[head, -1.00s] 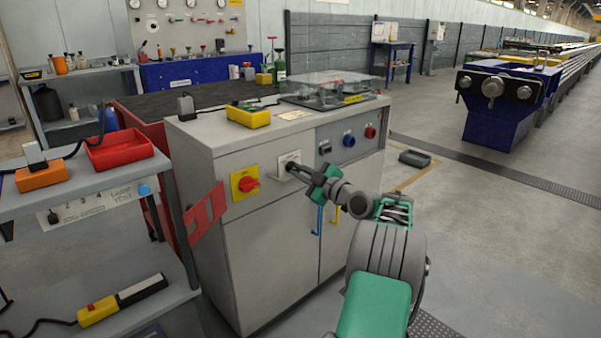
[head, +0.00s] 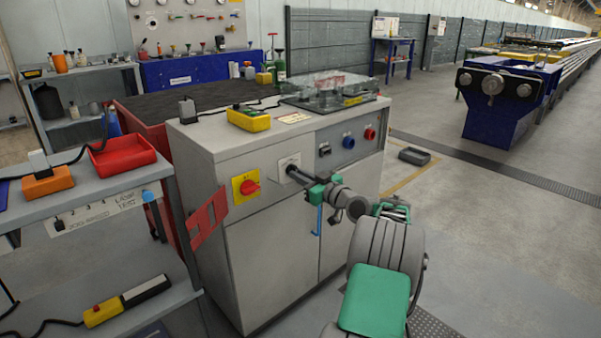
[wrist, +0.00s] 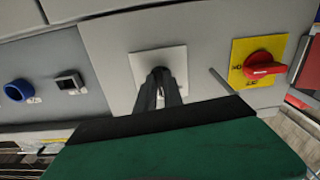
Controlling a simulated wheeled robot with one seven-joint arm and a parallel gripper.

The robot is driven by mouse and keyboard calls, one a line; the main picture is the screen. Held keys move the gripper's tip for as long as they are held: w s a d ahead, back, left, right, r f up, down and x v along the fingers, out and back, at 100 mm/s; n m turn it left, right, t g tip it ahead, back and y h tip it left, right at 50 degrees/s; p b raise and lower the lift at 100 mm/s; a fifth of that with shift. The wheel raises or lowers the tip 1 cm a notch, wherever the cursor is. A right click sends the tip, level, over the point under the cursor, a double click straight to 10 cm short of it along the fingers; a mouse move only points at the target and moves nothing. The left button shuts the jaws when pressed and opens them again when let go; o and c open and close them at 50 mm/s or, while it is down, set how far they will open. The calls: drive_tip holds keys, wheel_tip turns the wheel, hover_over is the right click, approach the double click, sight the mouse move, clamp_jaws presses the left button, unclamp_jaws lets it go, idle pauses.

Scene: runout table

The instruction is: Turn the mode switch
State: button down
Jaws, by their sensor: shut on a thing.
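The mode switch sits on a small white plate (head: 286,163) on the front of the grey cabinet (head: 270,255). The plate also shows in the wrist view (wrist: 140,62), in the upper middle. My gripper (head: 292,173) reaches the plate from the right in the head view. In the wrist view its dark fingers (wrist: 160,78) are close together at the plate's middle, shut on the switch's knob. The fingers hide the knob, so its angle cannot be told.
A red rotary switch (head: 250,187) on a yellow plate is just left of the white plate. A blue button (head: 348,141) and a red button (head: 369,133) are to its right. A blue handle (head: 318,220) hangs below my gripper. A shelf with a red tray (head: 122,157) stands at left.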

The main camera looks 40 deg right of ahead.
drive_tip(key=shift+m, duration=0.6)
drive_tip(key=c, duration=1.5)
unclamp_jaws()
drive_tip(key=s+p, duration=0.2)
drive_tip(key=s, duration=0.6)
drive_tip(key=shift+d, duration=0.1)
